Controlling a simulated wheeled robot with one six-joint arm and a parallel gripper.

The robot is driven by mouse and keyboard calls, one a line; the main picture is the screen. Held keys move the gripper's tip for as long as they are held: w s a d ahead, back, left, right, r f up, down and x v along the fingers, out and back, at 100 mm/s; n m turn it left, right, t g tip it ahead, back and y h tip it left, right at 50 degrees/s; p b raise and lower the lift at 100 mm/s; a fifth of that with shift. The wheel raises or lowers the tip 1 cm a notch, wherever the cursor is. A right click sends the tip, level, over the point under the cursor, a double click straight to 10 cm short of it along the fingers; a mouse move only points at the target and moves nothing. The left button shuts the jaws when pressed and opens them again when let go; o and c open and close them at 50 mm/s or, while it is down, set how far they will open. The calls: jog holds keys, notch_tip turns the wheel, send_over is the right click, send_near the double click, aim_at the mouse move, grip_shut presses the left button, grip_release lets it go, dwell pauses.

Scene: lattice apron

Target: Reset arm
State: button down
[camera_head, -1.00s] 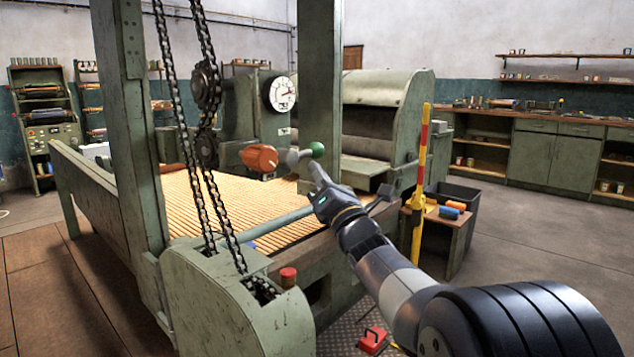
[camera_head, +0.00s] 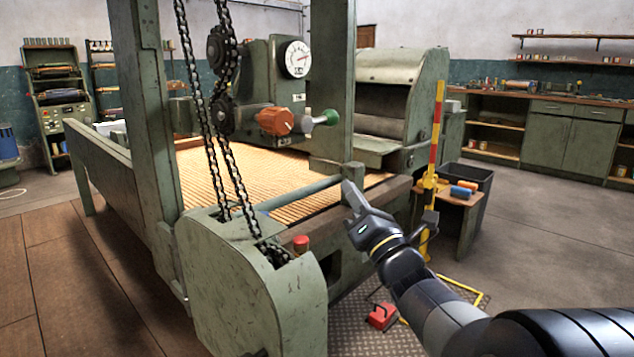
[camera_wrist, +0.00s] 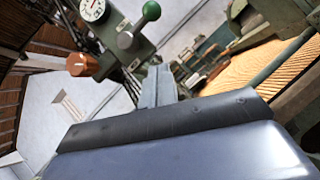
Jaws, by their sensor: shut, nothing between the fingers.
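My gripper (camera_head: 350,190) is in front of the green machine's crossbar in the head view, its fingertips pointing up and to the left. It is shut and empty. In the wrist view the fingers (camera_wrist: 158,85) show close together beyond the dark edge of my gripper's body. The lever with the green ball knob (camera_head: 329,117) and the orange knob (camera_head: 274,121) sit on the machine's control head, above and to the left of my gripper, and are apart from it. Both also show at the top of the wrist view, the green ball knob (camera_wrist: 151,11) above the fingers.
The machine's slatted bed (camera_head: 235,180) lies behind the gripper. A green post, chains (camera_head: 222,150) and a housing with a red button (camera_head: 301,243) stand left. A yellow-and-red post (camera_head: 436,140) and a small table are right. A red pedal (camera_head: 381,316) is on the floor. Open floor lies right.

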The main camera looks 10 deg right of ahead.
aim_at(317, 119)
jog(key=shift+w, duration=0.1)
jog(key=d+r+p+x, duration=0.1)
jog(key=r+p+x, duration=0.1)
jog(key=x, duration=1)
jog(key=shift+s+d+r+p, duration=0.25)
jog(key=shift+d+p, duration=0.1)
jog(key=shift+p, duration=0.45)
